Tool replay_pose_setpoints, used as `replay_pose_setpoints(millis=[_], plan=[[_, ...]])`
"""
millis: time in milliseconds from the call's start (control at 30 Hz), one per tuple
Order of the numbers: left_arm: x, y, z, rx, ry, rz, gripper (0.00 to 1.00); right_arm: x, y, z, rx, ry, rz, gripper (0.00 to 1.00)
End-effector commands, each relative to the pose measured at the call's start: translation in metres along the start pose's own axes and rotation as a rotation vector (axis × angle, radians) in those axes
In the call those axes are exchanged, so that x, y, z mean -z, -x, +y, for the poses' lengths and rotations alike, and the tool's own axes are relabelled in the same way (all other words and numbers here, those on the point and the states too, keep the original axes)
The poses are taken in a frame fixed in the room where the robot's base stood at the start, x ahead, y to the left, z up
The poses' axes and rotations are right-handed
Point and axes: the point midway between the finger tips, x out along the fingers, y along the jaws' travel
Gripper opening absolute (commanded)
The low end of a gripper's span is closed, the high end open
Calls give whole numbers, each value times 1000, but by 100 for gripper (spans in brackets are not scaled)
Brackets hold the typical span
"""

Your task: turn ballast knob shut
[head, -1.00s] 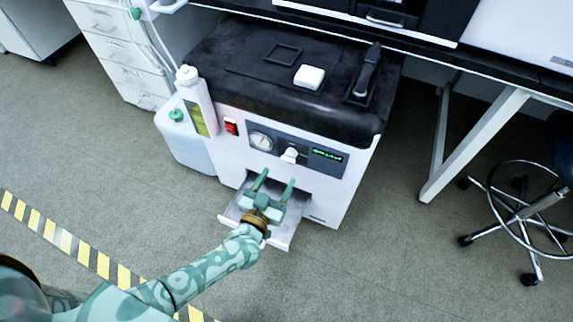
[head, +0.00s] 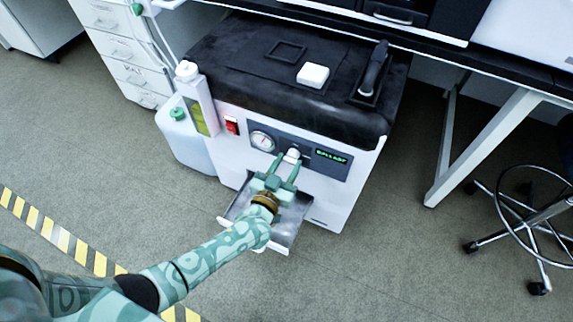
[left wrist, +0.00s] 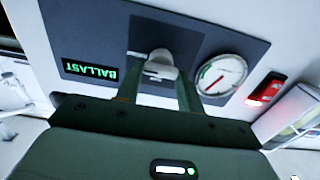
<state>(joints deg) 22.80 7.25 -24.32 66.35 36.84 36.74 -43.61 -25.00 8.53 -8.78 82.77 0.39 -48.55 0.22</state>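The white ballast knob (head: 292,154) sits on the dark front panel of the pump, between a round gauge (head: 262,141) and a green-lit display (head: 331,156) reading BALLAST. My left gripper (head: 287,161) is at the panel, its fingers pointing at the knob. In the left wrist view the pale knob (left wrist: 160,65) lies between the two spread fingers (left wrist: 158,88), with a gap visible on each side. That view shows the panel upside down. I cannot tell exactly how deep the fingertips reach along the knob. My right gripper is not in view.
An open metal drip tray (head: 291,238) juts out under my left gripper. A red switch (head: 232,125) is left of the gauge. A table leg (head: 480,150) and wheeled stool (head: 540,215) are at the right.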

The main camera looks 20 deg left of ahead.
Motion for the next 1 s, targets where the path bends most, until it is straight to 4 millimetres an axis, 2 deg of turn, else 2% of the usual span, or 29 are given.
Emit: replay_pose_setpoints(millis=[267, 467, 1000], plan=[[0, 0, 0, 0, 28, 0, 15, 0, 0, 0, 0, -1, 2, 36], [0, 0, 0, -1, 123, -1, 15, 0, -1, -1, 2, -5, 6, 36], [-2, 1, -2, 0, 610, -3, 15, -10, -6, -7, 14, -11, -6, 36]])
